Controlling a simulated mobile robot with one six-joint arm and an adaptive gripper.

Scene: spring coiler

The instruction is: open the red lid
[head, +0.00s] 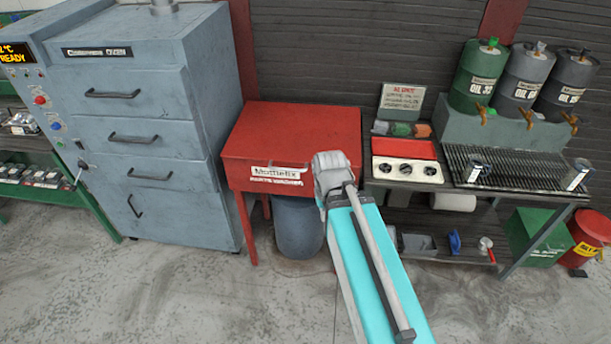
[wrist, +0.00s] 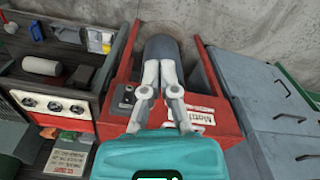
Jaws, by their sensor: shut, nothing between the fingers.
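The red parts washer has a flat red lid (head: 290,130) that lies closed, with a white name label (head: 275,173) on its front. Its red front also shows in the wrist view (wrist: 121,70), with part of the label (wrist: 203,116). My gripper (wrist: 160,66) is shut and empty, its grey fingers close together in front of the washer. In the head view my arm's grey end stands at the lid's front right corner, and the fingers are hidden. I cannot tell whether they touch the washer.
A blue-grey bin (head: 298,232) stands under the washer. A grey oven cabinet (head: 140,130) stands close on the left. A workbench on the right holds a gauge box (head: 403,170), a grating (head: 510,165) and oil drums (head: 525,75). The floor in front is clear.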

